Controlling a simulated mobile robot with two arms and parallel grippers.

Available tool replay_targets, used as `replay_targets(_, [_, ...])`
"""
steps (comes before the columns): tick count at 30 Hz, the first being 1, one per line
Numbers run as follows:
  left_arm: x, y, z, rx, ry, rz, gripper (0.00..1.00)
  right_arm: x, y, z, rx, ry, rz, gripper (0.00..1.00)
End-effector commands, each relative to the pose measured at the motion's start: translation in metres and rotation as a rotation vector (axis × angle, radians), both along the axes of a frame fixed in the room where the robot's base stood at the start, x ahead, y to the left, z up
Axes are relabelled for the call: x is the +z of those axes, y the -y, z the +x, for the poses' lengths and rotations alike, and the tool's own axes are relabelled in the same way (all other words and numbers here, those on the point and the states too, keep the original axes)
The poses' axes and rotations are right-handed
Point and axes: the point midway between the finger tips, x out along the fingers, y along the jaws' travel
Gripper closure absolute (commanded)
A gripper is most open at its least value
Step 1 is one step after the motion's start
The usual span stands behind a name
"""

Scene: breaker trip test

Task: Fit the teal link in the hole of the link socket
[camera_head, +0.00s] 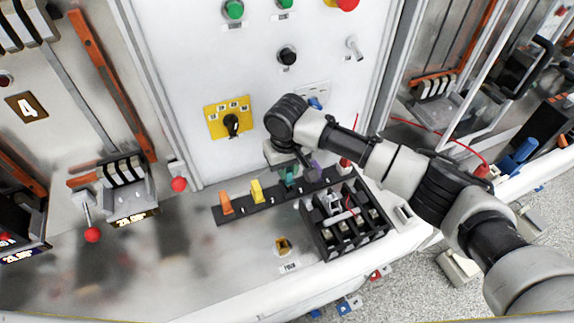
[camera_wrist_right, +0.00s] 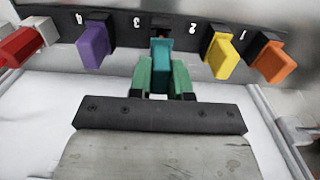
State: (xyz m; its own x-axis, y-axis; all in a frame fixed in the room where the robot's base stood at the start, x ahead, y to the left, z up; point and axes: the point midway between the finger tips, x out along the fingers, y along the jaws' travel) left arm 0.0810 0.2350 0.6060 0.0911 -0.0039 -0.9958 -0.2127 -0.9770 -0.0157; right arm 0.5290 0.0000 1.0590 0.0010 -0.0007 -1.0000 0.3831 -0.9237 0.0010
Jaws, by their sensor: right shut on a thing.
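The teal link (camera_wrist_right: 161,52) stands at the place marked 3 on the black rack (camera_wrist_right: 120,22). My right gripper (camera_wrist_right: 163,78) is shut on it, with one green finger on each side. In the head view the right gripper (camera_head: 287,168) reaches down to the rack, and the teal link (camera_head: 289,180) shows only partly below it. I cannot tell whether the link still sits in its slot. A small yellow-brown socket with a dark hole (camera_head: 283,246), likely the link socket, is on the bench in front of the rack. My left gripper is not in view.
Orange (camera_head: 226,203), yellow (camera_head: 257,191) and purple (camera_head: 315,170) links stand on the same rack. A black open box (camera_head: 345,228) with compartments is right of the socket. The upright panel with a yellow rotary switch (camera_head: 230,120) rises behind. The bench left of the socket is clear.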

Motion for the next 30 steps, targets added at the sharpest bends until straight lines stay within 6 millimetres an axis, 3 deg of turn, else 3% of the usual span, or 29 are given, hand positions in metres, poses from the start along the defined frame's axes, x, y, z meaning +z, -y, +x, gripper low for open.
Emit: replay_targets(30, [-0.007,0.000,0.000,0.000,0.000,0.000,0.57,-0.026,0.000,0.000,-0.001,0.000,0.001,1.00])
